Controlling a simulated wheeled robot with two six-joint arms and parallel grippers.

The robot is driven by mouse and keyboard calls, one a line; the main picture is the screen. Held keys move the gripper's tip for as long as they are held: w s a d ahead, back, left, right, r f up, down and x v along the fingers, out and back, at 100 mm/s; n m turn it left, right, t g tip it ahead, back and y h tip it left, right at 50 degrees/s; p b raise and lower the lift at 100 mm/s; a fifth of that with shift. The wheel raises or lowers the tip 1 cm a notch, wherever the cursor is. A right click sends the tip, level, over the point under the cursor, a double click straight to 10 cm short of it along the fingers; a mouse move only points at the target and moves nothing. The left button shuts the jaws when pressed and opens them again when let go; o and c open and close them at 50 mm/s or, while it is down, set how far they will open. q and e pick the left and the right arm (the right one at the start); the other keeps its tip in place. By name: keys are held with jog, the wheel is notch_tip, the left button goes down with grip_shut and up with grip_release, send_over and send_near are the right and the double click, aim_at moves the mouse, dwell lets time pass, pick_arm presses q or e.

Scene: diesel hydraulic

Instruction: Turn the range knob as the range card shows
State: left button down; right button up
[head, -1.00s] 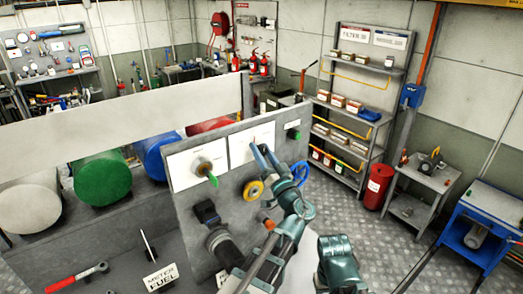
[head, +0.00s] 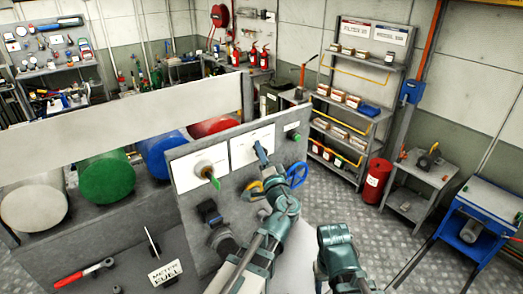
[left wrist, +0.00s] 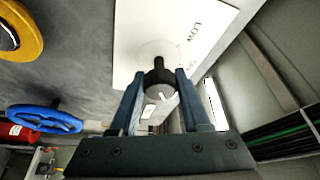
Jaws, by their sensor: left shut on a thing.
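The range knob (left wrist: 158,78) is black with a grey face and a white mark on it, seen close up in the left wrist view. My left gripper (left wrist: 159,76) is shut on it, one blue finger on each side. The knob sits on a white plate (left wrist: 138,38) printed with "LOW" and more lettering partly hidden by the gripper. In the head view the same plate (head: 243,150) is on the upper grey panel, with my left gripper (head: 261,153) against it; the knob is hidden there. I cannot make out a separate range card.
A yellow ring wheel (left wrist: 20,32) and a blue handwheel (left wrist: 45,119) stand out from the panel beside the gripper. A green-handled knob (head: 213,178) is on the left plate, a green button (head: 294,138) at the upper right.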

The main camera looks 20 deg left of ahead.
pick_arm(q)
jog(key=shift+m, duration=0.5)
pick_arm(e)
jog(key=shift+r, duration=0.3)
pick_arm(q)
jog(key=shift+c, duration=1.9)
grip_release()
jog(key=shift+s+d, duration=0.1)
jog(key=shift+s, duration=0.05)
pick_arm(e)
jog(key=shift+d, duration=0.1)
